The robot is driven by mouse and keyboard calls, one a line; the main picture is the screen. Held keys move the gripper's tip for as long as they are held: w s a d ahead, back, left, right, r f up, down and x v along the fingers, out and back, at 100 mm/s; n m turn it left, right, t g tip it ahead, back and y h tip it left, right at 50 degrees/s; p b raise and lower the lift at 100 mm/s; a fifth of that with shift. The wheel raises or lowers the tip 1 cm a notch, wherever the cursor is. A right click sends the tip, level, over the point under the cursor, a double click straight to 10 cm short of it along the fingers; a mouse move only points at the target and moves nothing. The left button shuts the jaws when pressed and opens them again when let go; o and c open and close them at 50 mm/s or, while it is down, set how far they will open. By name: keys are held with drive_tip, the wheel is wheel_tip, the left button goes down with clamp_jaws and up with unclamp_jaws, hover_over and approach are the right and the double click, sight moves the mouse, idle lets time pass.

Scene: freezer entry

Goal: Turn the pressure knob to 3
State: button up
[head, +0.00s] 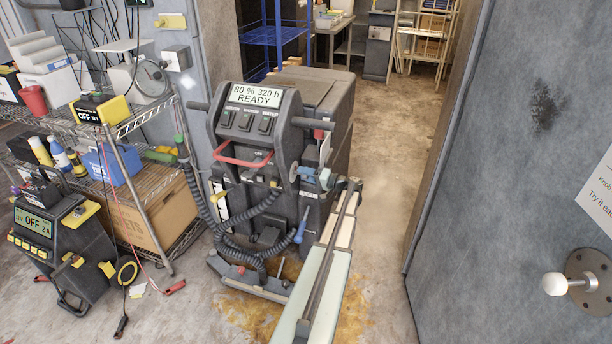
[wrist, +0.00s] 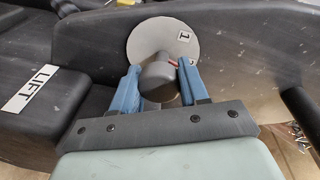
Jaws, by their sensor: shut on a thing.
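In the wrist view, the pressure knob (wrist: 158,78) is a dark grey round knob on a pale round dial plate (wrist: 150,38). The plate shows a label "1" at upper right, with part of another label beside the right finger. A small red mark shows at the knob's upper right edge. My gripper (wrist: 159,68) has blue fingers, one on each side of the knob, shut on it. In the head view, my gripper (head: 315,178) is at the right side of the dark floor machine (head: 245,130); the knob cannot be made out there.
The machine's screen (head: 255,95) reads "80 % 320 h READY". A "LIFT" label (wrist: 30,88) is left of the knob. A wire shelf (head: 150,190) and a charger (head: 60,240) stand left. A grey door (head: 520,150) stands right. Open floor lies behind the machine.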

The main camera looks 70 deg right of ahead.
drive_tip(key=m, duration=0.3)
drive_tip(key=shift+g, duration=0.3)
drive_tip(key=shift+m+y, duration=0.5)
drive_tip(key=shift+m, duration=1.3)
drive_tip(key=shift+f, duration=0.1)
drive_tip(key=o, duration=0.7)
drive_tip(key=shift+o, duration=0.2)
drive_tip(key=s+a+r, duration=0.1)
drive_tip(key=s, duration=1.2)
drive_tip(key=shift+s+r, duration=0.35)
drive_tip(key=shift+r, duration=0.05)
drive_tip(key=shift+a, duration=0.1)
